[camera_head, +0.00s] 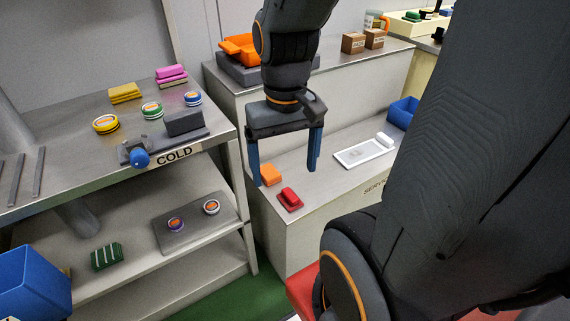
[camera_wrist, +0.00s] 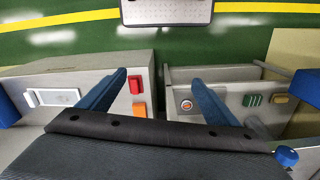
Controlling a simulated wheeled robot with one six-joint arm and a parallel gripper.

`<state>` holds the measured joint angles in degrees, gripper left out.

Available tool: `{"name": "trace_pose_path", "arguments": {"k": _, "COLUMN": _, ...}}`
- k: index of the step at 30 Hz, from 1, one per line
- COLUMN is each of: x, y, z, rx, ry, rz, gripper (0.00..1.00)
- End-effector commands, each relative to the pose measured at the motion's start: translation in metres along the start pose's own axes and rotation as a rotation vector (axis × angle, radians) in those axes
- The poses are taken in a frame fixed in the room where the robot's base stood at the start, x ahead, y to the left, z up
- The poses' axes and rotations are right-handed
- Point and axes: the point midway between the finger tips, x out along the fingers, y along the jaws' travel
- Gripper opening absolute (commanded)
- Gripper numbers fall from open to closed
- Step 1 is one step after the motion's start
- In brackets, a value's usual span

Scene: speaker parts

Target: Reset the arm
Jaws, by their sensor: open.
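My gripper (camera_head: 287,160) hangs from my arm in the upper middle of the head view, with its two blue fingers apart and nothing between them. The fingers also show, spread wide, in the wrist view (camera_wrist: 160,90). In the head view the gripper appears in front of the service counter (camera_head: 325,190). An orange block (camera_head: 270,174) and a red block (camera_head: 290,199) lie on that counter, near the fingers in the picture. Both blocks also show in the wrist view, the red one (camera_wrist: 135,85) and the orange one (camera_wrist: 139,110). I see no contact with either.
A steel shelf marked COLD (camera_head: 174,156) stands at left with round tins, blocks and a blue-knobbed device (camera_head: 140,157). A white tray (camera_head: 366,152) and a blue bin (camera_head: 403,112) are on the service counter. A blue bin (camera_head: 35,285) is at lower left. Green floor (camera_head: 235,296) shows between.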

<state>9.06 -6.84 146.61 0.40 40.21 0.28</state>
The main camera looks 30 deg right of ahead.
Motion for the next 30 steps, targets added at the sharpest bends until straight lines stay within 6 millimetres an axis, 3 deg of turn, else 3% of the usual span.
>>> {"name": "trace_pose_path", "arguments": {"k": 11, "x": -0.004, "y": -0.002, "z": 0.002, "rx": -0.016, "ry": -0.001, "rz": 0.000, "gripper": 0.84}}
{"name": "trace_pose_path", "arguments": {"k": 21, "x": -0.042, "y": -0.034, "z": 0.012, "rx": -0.122, "ry": -0.003, "rz": 0.000, "gripper": 0.84}}
{"name": "trace_pose_path", "arguments": {"k": 30, "x": -0.048, "y": -0.046, "z": 0.015, "rx": -0.162, "ry": -0.001, "rz": 0.000, "gripper": 0.84}}
